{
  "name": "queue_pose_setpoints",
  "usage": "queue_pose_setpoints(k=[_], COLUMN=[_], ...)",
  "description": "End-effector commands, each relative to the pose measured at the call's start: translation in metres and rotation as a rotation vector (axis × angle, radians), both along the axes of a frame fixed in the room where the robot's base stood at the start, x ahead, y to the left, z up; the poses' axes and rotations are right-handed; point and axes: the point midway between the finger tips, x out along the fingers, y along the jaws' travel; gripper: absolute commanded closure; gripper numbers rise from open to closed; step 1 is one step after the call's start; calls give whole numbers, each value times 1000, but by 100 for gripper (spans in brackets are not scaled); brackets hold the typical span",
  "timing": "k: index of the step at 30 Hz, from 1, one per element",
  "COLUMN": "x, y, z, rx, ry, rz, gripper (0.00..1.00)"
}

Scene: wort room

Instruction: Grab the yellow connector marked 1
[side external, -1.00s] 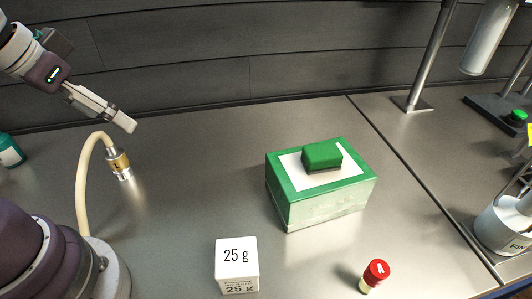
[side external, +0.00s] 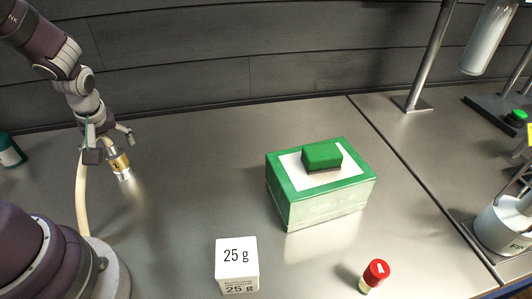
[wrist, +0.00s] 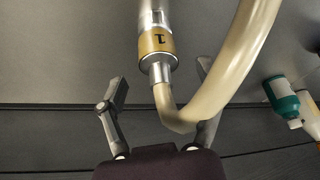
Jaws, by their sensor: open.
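The yellow connector marked 1 (side external: 119,162) is a gold-yellow band with metal ends, on the end of a cream hose (side external: 82,200) at the left of the side view. In the wrist view the connector (wrist: 156,43) is at the top centre, its "1" upside down, with the hose (wrist: 225,75) curving away to the right. My gripper (side external: 112,146) is open, its fingers pointing down close to the connector. In the wrist view the fingers (wrist: 160,95) are spread to either side of the hose just below the band. Nothing is held.
A green box (side external: 325,205) with a green block (side external: 322,155) on top stands mid-table. A white 25 g cube (side external: 236,256) and a red-capped vial (side external: 375,273) are near the front. A teal-capped bottle (side external: 9,151) stands at the far left. The table right of the connector is clear.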

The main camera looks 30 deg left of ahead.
Motion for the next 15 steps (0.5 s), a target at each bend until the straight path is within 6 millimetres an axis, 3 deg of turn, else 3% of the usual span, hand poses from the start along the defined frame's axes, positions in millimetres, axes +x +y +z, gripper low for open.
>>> queue_pose_setpoints(k=[4, 12, 15], x=[2, 3, 3], y=[6, 8, 8], z=[-18, -21, -21], rx=[-1, 0, 0], ry=[2, -1, -1], rz=[1, -1, -1], gripper=[29, 29, 40])
